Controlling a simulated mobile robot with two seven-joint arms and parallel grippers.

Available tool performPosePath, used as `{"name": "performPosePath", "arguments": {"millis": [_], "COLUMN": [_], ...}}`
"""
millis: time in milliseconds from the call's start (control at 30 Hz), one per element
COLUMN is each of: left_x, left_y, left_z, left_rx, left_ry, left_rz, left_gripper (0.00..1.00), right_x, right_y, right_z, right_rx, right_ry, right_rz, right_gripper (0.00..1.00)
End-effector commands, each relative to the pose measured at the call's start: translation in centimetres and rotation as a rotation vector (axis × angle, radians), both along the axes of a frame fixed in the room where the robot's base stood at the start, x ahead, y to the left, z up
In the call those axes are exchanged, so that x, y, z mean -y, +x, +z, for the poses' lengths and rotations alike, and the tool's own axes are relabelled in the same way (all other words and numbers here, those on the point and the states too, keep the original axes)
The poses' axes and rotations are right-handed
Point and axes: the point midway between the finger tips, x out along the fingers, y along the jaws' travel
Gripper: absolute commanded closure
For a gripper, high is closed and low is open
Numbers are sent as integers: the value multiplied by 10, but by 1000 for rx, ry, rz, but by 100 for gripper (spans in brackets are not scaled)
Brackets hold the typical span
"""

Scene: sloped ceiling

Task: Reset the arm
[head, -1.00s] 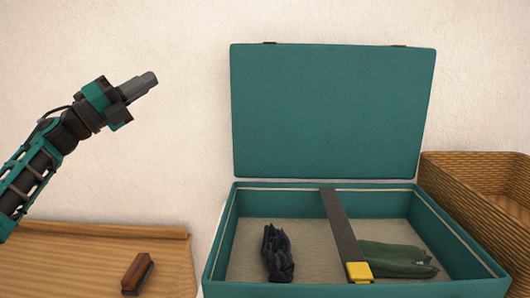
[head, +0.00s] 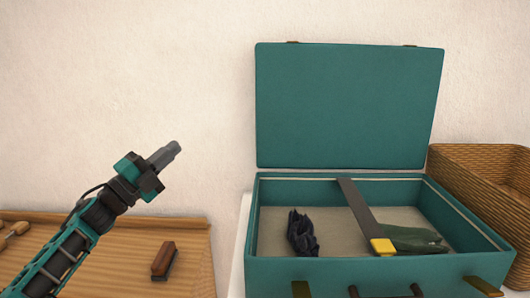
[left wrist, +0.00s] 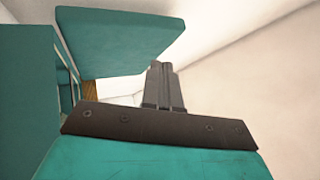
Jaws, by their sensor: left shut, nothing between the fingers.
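My left gripper (head: 172,150) is shut and empty. It is raised in front of the pale wall, to the left of the open teal case and above the wooden surface. In the left wrist view its closed fingers (left wrist: 161,84) point toward the wall side, with the teal case (left wrist: 120,42) at the left. In the head view the case (head: 350,108) stands open with its lid upright. My right gripper is not in view.
A dark crumpled item (head: 301,233) and a dark green cloth (head: 415,239) lie in the case, with a dark strap with a yellow end (head: 360,212) across it. A wooden brush (head: 163,261) lies on the wooden surface (head: 120,255). A wicker basket (head: 485,160) stands right.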

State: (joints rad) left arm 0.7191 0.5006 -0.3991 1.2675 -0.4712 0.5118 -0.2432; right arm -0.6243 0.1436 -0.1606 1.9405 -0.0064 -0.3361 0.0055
Motion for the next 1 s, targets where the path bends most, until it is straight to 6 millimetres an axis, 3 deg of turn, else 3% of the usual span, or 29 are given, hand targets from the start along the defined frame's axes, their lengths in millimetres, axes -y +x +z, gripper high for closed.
{"name": "performPosePath", "arguments": {"millis": [33, 267, 467, 600, 800, 900, 1000], "left_x": [8, 25, 31, 33, 34, 34, 34], "left_y": [-7, -54, -121, -181, -275, -310, -333], "left_z": [-32, -155, -254, -314, -377, -394, -403], "left_rx": [-73, -420, -738, -964, -1253, -1352, -1414], "left_ry": [-58, -340, -579, -742, -942, -1011, -1052], "left_rz": [-2, 50, 140, 228, 372, 432, 472], "left_gripper": [100, 100, 100, 100, 100, 100, 100], "right_x": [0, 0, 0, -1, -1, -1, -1], "right_y": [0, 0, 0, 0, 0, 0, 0], "right_z": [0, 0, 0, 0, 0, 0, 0], "right_rx": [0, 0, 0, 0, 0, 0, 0], "right_ry": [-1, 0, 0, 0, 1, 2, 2], "right_rz": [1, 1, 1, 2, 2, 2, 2], "right_gripper": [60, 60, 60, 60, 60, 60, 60]}}
